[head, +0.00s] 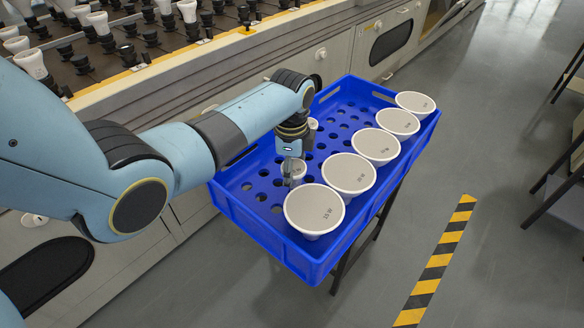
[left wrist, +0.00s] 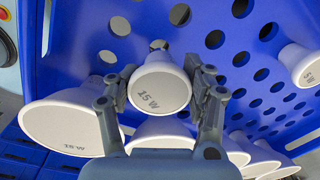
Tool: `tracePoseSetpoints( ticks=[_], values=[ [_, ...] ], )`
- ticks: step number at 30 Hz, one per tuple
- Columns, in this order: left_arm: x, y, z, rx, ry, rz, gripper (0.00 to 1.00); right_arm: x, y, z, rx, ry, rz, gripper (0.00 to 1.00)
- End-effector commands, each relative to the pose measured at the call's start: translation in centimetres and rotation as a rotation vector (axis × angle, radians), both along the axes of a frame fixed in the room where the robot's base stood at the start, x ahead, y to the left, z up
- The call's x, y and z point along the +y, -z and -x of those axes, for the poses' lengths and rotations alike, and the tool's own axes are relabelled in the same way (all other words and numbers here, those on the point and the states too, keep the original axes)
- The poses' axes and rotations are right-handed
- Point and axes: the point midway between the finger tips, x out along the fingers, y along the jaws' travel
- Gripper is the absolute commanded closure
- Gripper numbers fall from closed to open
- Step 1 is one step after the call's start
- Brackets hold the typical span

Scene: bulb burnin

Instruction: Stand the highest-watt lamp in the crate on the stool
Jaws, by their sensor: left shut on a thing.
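The blue crate (head: 262,243) stands on a dark-legged stool, with white lamps in it. A row of wide lamps lines its right side; the nearest (head: 314,208) reads 15 W, and the farther labels are too small to read surely. My left gripper (head: 292,173) reaches down into the crate, shut on a small white lamp (left wrist: 162,84) marked 15 W in the left wrist view. Whether this lamp's base is in a hole is hidden. Another small lamp (head: 312,123) stands behind the gripper. My right gripper is out of view.
Several empty holes (head: 262,197) show in the crate floor. A bench (head: 150,85) with many lamps and dark sockets runs along the back left. Grey floor with a yellow-black stripe (head: 437,262) lies to the right. Dark furniture stands at the right edge.

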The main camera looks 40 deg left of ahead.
Motion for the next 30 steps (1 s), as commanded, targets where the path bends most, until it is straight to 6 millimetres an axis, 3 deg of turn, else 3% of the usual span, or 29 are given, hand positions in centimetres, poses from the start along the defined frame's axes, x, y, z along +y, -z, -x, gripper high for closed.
tracePoseSetpoints(
  ticks=[30],
  values=[
    [0.0,2.4,0.0,0.001,0.0,0.0,0.83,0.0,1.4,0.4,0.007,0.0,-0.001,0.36]
  ],
)
